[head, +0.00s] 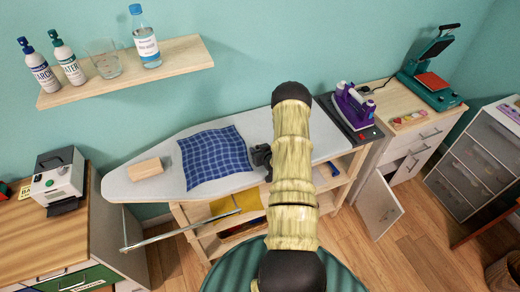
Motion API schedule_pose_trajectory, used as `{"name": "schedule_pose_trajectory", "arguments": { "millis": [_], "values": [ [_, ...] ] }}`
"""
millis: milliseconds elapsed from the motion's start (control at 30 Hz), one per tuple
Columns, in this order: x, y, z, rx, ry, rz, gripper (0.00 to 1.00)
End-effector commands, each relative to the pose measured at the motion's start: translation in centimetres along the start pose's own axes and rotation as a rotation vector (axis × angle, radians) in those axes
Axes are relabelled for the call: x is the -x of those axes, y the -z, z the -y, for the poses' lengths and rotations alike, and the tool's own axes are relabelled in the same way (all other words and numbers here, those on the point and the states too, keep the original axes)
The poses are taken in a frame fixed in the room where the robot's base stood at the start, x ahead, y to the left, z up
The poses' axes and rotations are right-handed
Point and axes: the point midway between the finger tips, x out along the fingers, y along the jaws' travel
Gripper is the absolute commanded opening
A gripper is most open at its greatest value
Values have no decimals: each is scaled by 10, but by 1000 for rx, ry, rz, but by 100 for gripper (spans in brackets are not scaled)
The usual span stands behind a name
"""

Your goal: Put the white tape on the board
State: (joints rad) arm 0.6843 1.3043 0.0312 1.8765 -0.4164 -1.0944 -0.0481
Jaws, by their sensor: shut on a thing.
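The ironing board (290,140) has a pale grey top and stands across the middle of the head view. A blue checked cloth (214,157) lies flat on it, with a light wooden block (145,169) to the cloth's left. My gripper (262,156) shows only as a small dark part beside my arm, over the board just right of the cloth. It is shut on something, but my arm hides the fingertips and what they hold. I cannot make out the white tape anywhere in view.
A purple iron (354,106) stands on a dark rest at the board's right end. A wall shelf (130,74) with bottles and a glass is above. A wooden-topped cabinet (40,232) is at left. A cabinet door (379,206) hangs open at right.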

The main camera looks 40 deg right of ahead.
Motion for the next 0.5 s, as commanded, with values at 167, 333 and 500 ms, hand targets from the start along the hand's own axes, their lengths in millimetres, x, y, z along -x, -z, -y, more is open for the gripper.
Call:
{"name": "schedule_pose_trajectory", "arguments": {
  "millis": [167, 333, 500],
  "values": [
    [-2, -4, 0, 0, 0, 0, 25],
    [-1, -2, 0, 0, 0, 0, 69],
    [-1, -2, 0, 0, 0, 0, 69]
  ]
}}
